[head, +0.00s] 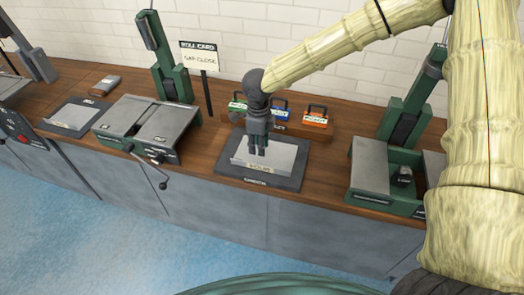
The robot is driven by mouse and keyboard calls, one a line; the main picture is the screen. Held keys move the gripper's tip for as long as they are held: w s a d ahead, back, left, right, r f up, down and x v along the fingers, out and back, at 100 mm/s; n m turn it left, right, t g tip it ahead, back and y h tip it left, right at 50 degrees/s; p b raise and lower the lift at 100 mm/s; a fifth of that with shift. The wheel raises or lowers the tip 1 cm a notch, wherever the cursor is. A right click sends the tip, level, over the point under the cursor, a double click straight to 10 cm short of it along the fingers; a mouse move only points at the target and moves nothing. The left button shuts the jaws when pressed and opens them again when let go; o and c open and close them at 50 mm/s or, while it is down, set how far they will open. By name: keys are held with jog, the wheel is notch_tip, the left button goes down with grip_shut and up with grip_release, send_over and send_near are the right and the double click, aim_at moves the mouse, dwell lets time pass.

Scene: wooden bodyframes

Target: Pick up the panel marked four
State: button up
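A light grey panel (284,158) lies on a dark tray (288,182) on the wooden bench, near the middle of the head view. A small pale label (260,167) is at its front edge; its lettering is too small to read surely. My gripper (257,152) points down over the left middle part of the panel and hides some of it. Its fingertips are at or just above the panel; I cannot tell whether they touch it. A narrow gap seems to show between the fingertips, but how far they are open is unclear.
Green, blue and orange handled boxes (315,117) stand behind the tray. Green-and-grey machines stand to the left (148,122) and right (372,168). A sign on a post (199,57) is behind. Another tray (75,115) lies far left. Bench gaps beside the middle tray are clear.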

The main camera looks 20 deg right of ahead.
jog(key=p, duration=0.1)
send_over(260, 169)
jog(key=f, duration=0.4)
jog(key=shift+w+f, duration=0.2)
jog(key=shift+f, duration=0.2)
jog(key=shift+s+f+p, duration=0.15)
jog(key=shift+f+p, duration=0.45)
jog(key=shift+f, duration=0.1)
jog(key=shift+f+p, duration=0.7)
jog(key=shift+f, duration=1.3)
grip_shut()
